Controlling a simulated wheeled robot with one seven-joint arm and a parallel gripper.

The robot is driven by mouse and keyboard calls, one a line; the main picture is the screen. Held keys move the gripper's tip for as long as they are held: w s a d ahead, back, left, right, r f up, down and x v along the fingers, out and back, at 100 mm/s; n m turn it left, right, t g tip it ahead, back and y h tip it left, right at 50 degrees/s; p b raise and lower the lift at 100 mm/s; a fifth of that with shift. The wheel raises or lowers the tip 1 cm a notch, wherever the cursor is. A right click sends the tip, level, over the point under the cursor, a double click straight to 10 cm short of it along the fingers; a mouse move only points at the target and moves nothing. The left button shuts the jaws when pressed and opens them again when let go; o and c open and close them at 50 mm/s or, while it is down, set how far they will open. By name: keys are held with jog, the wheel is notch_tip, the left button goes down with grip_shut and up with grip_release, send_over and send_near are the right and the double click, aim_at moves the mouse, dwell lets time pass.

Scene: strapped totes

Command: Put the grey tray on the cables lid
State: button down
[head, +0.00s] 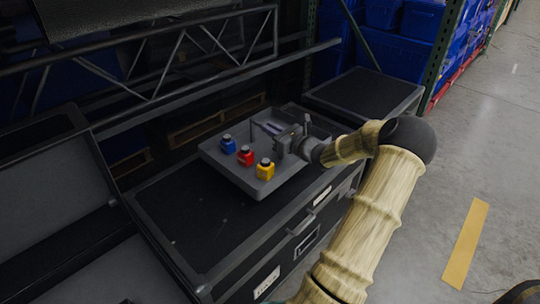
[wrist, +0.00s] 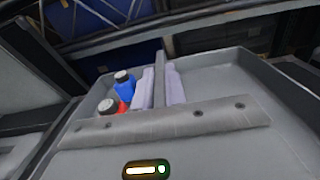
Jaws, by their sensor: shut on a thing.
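The grey tray (head: 240,178) is over the far part of a long black case lid (head: 190,225); I cannot tell whether it rests there or hangs just above. It holds a blue bottle (head: 228,145), a red bottle (head: 245,156), a yellow bottle (head: 265,169) and a pale purple item (head: 268,127). My gripper (head: 291,143) is shut on the tray's upright middle part, right of the bottles. The tray also fills the wrist view (wrist: 215,150); the blue bottle (wrist: 125,83) shows there. The case labels are too small to read, so I cannot tell which lid is cables.
Another black case lid (head: 365,95) lies beyond, clear on top. An open case (head: 50,190) stands at left. A metal truss (head: 160,65) runs behind the tray. Blue bins (head: 400,40) fill the rack at the back. Open floor (head: 480,170) lies right.

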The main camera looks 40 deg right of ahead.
aim_at(300, 164)
jog(key=shift+f+b, duration=0.35)
jog(key=shift+f, duration=1.45)
jog(key=shift+f+b, duration=0.65)
jog(key=shift+f, duration=1.3)
jog(key=c, duration=1.5)
grip_release()
jog(key=shift+f, duration=0.1)
jog(key=shift+o, duration=0.2)
jog(key=shift+s+r, duration=0.2)
jog(key=s, duration=0.4)
jog(key=s+p, duration=0.1)
jog(key=s, duration=0.2)
jog(key=s+d+p, duration=0.1)
jog(key=s, duration=0.3)
jog(key=shift+s, duration=0.3)
